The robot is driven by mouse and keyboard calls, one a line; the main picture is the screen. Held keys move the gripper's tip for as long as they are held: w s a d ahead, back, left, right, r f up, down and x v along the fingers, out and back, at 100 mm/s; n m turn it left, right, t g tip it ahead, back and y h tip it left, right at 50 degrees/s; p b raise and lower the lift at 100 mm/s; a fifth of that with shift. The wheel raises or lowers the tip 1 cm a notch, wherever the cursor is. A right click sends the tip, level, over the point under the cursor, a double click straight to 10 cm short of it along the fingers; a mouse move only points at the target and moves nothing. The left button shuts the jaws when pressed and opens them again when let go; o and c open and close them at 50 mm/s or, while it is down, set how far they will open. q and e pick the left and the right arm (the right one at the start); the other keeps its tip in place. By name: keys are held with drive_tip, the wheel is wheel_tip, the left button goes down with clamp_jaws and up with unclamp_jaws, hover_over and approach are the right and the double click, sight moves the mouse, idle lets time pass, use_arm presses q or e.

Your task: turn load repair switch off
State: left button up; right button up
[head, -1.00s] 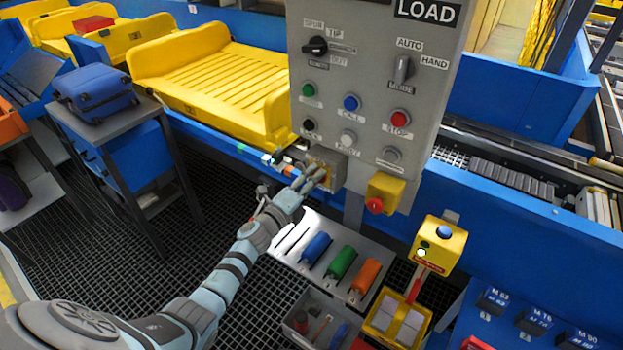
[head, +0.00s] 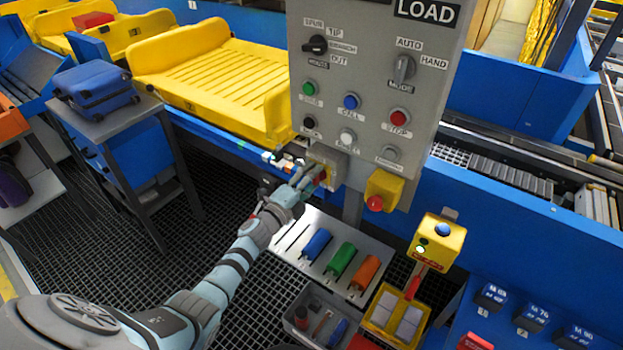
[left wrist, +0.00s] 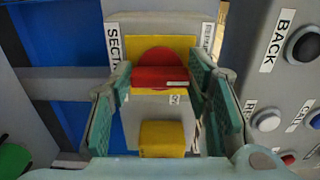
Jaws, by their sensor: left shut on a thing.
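The load repair switch is a red round knob (left wrist: 158,66) with a raised bar on a yellow plate (left wrist: 187,45), on a grey box (head: 341,163) low on the LOAD panel. Labels beside it are partly hidden and seem to read "SECT..." and "REPAIR". My left gripper (head: 319,176) is at the front of this box. In the left wrist view its two teal fingers (left wrist: 162,82) stand on both sides of the red knob, shut on it. The fingers partly cover the switch in the head view. My right gripper is not in view.
The grey LOAD panel (head: 440,75) carries selector knobs and several push-buttons above the switch. A yellow box with a red button (head: 375,203) sits right of it. Below is a shelf (head: 290,235) with blue, green and orange handles. A yellow tray (head: 215,80) lies behind.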

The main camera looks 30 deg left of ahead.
use_arm(q)
drive_tip(key=o, duration=1.2)
drive_tip(key=shift+c, duration=0.2)
drive_tip(key=s+a, duration=0.1)
drive_tip(key=s, duration=1.1)
drive_tip(key=shift+a, duration=0.35)
